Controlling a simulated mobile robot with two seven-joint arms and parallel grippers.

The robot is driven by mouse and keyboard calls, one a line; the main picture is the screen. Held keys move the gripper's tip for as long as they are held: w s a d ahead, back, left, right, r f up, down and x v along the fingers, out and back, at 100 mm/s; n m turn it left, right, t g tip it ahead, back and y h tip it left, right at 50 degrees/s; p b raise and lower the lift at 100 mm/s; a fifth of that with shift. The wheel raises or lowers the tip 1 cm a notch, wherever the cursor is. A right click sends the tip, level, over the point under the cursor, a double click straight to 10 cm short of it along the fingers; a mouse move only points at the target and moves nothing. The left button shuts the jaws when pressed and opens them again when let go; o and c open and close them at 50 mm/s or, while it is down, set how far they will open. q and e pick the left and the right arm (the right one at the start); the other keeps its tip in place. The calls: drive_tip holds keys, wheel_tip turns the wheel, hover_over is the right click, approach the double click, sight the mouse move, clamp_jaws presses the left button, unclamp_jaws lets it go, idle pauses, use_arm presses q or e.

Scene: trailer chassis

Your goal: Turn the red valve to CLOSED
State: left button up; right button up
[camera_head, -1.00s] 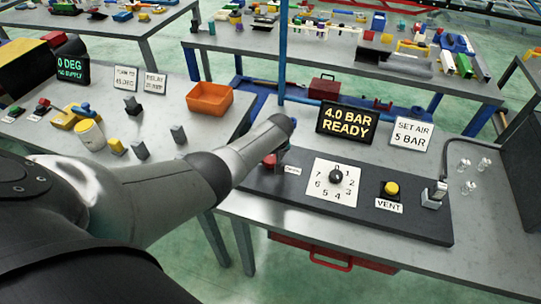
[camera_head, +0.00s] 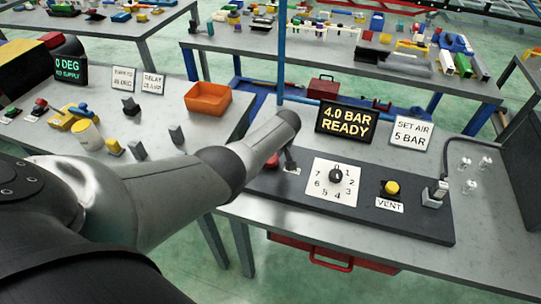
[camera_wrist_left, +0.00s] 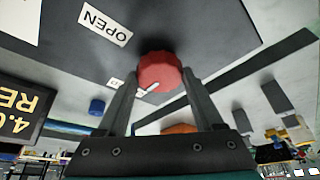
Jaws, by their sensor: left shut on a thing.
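The red valve (camera_wrist_left: 158,70) is a round red knob between the fingers of my left gripper (camera_wrist_left: 160,90) in the left wrist view. The fingers are shut on it. A white mark on the knob points toward a small label (camera_wrist_left: 115,83) that a finger partly covers, so I cannot read it in full. The OPEN label (camera_wrist_left: 105,25) lies on the dark panel on another side of the knob. In the head view only a bit of the red valve (camera_head: 272,160) shows behind my left arm. My right gripper is out of view.
The dark panel (camera_head: 365,222) also carries a numbered dial (camera_head: 335,177), a yellow VENT button (camera_head: 391,188) and a grey switch at its right end. A display (camera_head: 347,122) reads 4.0 BAR READY. An orange bin (camera_head: 208,98) stands on the table to the left.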

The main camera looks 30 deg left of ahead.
use_arm(q)
drive_tip(key=o, duration=1.4)
drive_tip(key=shift+c, duration=0.2)
drive_tip(key=shift+r, duration=0.1)
drive_tip(key=shift+d+r, duration=0.1)
drive_tip(key=shift+r, duration=0.1)
drive_tip(key=p+v, duration=0.5)
drive_tip(key=v, duration=0.9)
drive_tip(key=shift+s+r+p, duration=0.2)
drive_tip(key=shift+r+p, duration=0.05)
drive_tip(key=shift+p, duration=0.05)
drive_tip(key=shift+d, duration=0.15)
